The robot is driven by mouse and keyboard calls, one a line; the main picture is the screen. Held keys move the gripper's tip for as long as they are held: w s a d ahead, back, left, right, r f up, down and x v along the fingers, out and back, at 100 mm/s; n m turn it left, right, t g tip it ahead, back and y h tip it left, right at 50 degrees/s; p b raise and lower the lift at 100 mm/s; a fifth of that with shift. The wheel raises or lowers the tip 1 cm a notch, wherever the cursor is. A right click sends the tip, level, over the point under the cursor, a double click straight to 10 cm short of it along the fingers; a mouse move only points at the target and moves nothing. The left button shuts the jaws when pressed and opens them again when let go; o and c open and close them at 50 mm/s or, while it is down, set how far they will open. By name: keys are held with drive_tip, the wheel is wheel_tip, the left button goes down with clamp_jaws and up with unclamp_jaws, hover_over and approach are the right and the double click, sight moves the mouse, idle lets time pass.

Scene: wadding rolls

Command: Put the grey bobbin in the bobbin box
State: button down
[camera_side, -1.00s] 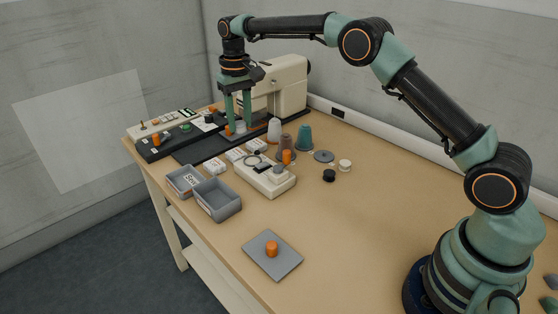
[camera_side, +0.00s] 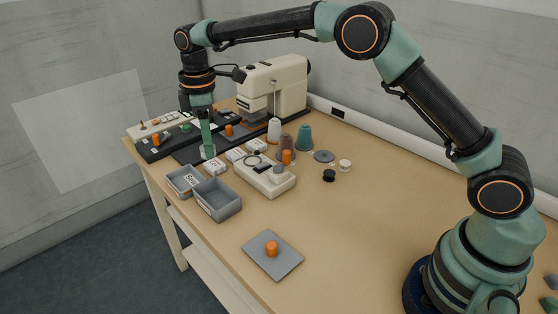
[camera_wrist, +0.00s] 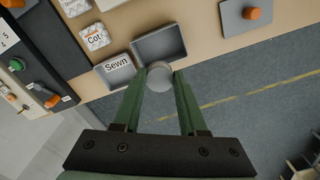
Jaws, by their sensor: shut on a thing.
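My gripper (camera_wrist: 160,72) is shut on a round grey piece, the grey bobbin (camera_wrist: 159,79), held between the fingertips. In the side view my gripper (camera_side: 208,154) is above the labelled white packets, behind the two grey boxes; the bobbin is barely visible there. The larger open grey box (camera_side: 232,206) appears empty, with an unreadable label on its front; I take it as the bobbin box. In the wrist view this box (camera_wrist: 182,38) lies just beyond the fingertips. The smaller box (camera_side: 172,184) beside it carries a "Sewn" label.
A sewing machine (camera_side: 287,85) stands at the back. A white block (camera_side: 262,182) with small parts is right of the boxes. Thread spools (camera_side: 304,137) stand behind it. A grey plate (camera_side: 262,258) holds an orange piece. The table's right half is mostly clear.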

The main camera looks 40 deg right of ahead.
sight(219, 204)
wheel_tip(219, 204, down, 15)
drive_tip(key=shift+f, duration=0.1)
idle(0.4)
drive_tip(key=shift+f, duration=0.1)
drive_tip(key=shift+c, duration=2.3)
unclamp_jaws()
